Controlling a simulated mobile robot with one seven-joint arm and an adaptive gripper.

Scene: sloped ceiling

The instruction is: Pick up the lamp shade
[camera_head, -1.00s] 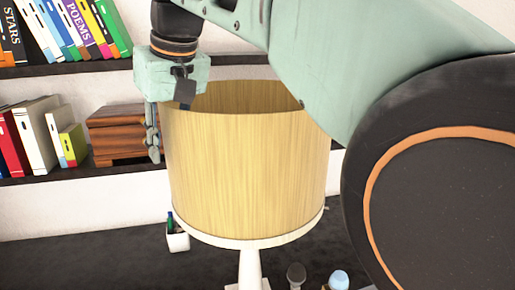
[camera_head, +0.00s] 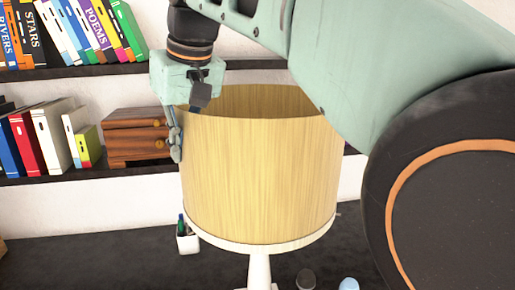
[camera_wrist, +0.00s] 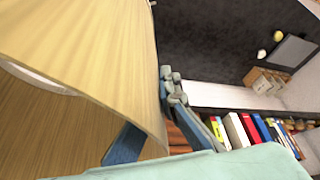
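The lamp shade (camera_head: 260,180) is a wide, light wood-grain drum, open at the top, with a white bottom rim. It sits upright above the white lamp stem (camera_head: 259,268). My gripper (camera_head: 180,135) points down over the left side of its top rim. The shade fills the left of the wrist view (camera_wrist: 80,50). One finger is outside the wall and the other passes inside it. The fingers lean in toward each other, and the outer one appears to touch the wall, so the gripper looks shut on it. The inner fingertip is hidden.
Shelves with books (camera_head: 45,135) and a small wooden drawer box (camera_head: 135,136) stand behind on the left. A white pen holder (camera_head: 187,240) stands on the dark surface (camera_head: 100,255) left of the stem. Small round objects (camera_head: 306,278) lie at its right. My arm covers the right side.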

